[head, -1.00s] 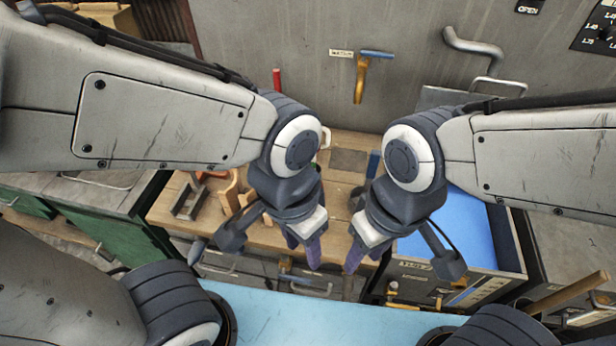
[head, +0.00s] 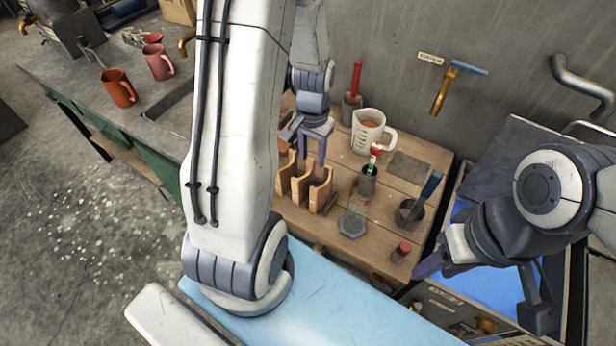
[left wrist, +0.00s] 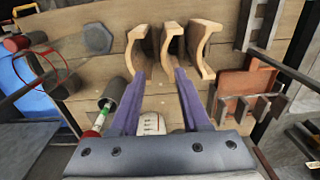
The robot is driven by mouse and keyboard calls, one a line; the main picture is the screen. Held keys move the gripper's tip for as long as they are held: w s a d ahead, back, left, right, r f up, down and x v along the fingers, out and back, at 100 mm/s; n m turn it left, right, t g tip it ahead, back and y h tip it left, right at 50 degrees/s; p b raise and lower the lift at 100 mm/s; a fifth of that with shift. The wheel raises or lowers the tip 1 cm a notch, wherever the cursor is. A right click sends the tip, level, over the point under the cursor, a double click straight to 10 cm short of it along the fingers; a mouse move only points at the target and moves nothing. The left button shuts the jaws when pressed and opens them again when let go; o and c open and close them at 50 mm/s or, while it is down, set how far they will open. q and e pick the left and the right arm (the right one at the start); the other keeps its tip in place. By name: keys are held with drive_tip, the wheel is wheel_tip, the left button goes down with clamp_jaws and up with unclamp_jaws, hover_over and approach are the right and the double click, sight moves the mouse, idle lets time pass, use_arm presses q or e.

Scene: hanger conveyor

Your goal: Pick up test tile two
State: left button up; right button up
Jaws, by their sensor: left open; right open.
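Three curved tan tiles stand in a row on the wooden bench: a left one (head: 286,173), a middle one (head: 303,182) and a right one (head: 321,191). I see no readable marking telling which is test tile two. In the left wrist view the middle tile (left wrist: 171,42) is between two others (left wrist: 137,45) (left wrist: 206,46). My left gripper (head: 312,157) is open and empty, fingers pointing at the row; in the left wrist view its fingertips (left wrist: 160,75) are near the tiles' ends. My right gripper (head: 436,266) is open and empty at the right, by the blue-lined drawer.
A measuring jug (head: 369,132), a dark cup with a green-and-red tool (head: 367,183), a hexagonal piece (head: 353,225) and a cup with a blue-handled tool (head: 411,213) stand on the bench. A terracotta piece (left wrist: 245,82) lies beside the tiles. Mugs (head: 118,88) stand far left.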

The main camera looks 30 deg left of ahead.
sight(309, 172)
use_arm(q)
drive_tip(key=f, duration=0.5)
drive_tip(key=shift+a+f+p, duration=0.3)
drive_tip(key=shift+f+p, duration=0.05)
drive_tip(key=shift+f, duration=0.05)
drive_tip(key=shift+s+f+p, duration=0.2)
drive_tip(key=shift+f+p, duration=0.2)
drive_tip(key=shift+f, duration=0.2)
wheel_tip(309, 172, down, 3)
drive_tip(key=shift+p, duration=0.5)
drive_tip(key=shift+f, duration=0.45)
clamp_jaws()
